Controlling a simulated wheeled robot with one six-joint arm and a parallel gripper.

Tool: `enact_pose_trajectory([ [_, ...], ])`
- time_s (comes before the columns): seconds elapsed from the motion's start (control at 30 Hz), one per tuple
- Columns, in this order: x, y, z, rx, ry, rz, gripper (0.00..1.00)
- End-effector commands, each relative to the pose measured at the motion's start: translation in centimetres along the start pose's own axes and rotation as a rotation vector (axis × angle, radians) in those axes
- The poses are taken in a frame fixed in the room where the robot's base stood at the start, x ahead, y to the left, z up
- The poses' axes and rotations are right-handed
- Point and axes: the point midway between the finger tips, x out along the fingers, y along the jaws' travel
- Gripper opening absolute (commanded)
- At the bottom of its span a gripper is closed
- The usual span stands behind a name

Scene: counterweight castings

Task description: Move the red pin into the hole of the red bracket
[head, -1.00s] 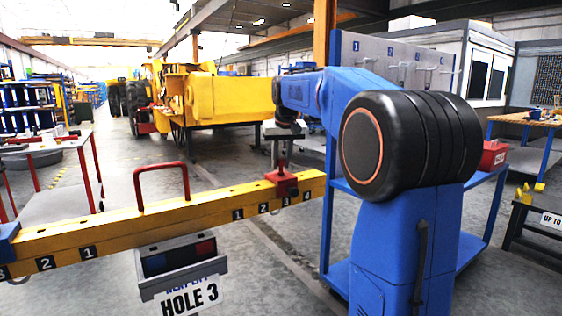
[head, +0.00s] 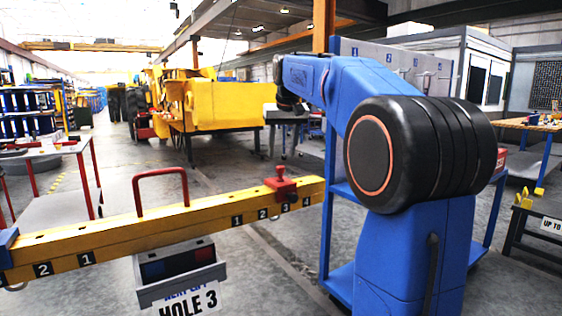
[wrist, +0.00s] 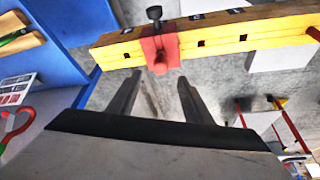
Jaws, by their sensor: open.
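The red bracket (head: 288,188) straddles the yellow beam (head: 120,233) near its right end, by the number 3 label. The red pin (head: 281,171) stands upright on top of the bracket, its head showing; its lower part is hidden. In the wrist view the red bracket (wrist: 157,43) has a black knob on its far side, and the red pin (wrist: 160,66) points up toward the camera. My gripper (head: 284,152) hangs above the pin. In the wrist view my gripper (wrist: 160,77) is open and empty, its fingers either side of the pin's line and apart from it.
A red handle (head: 161,190) arches up from the beam left of the bracket. A grey box (head: 180,262) with a "HOLE 3" sign sits in front of the beam. A blue rack (head: 335,215) stands close right of the beam's end. Air above the beam is clear.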

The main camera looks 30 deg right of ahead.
Motion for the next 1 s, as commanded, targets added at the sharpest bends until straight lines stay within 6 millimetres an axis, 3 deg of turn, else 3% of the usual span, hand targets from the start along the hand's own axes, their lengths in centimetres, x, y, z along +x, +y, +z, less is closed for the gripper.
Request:
enact_pose_trajectory([
  [0.3, -6.3, 0.0, 0.0, 0.000, 0.002, 0.000, 0.46],
  [0.5, -8.8, 0.0, 0.0, 0.000, 0.001, 0.000, 0.46],
  [1.0, -9.8, 0.0, 0.0, 0.000, 0.000, 0.000, 0.46],
])
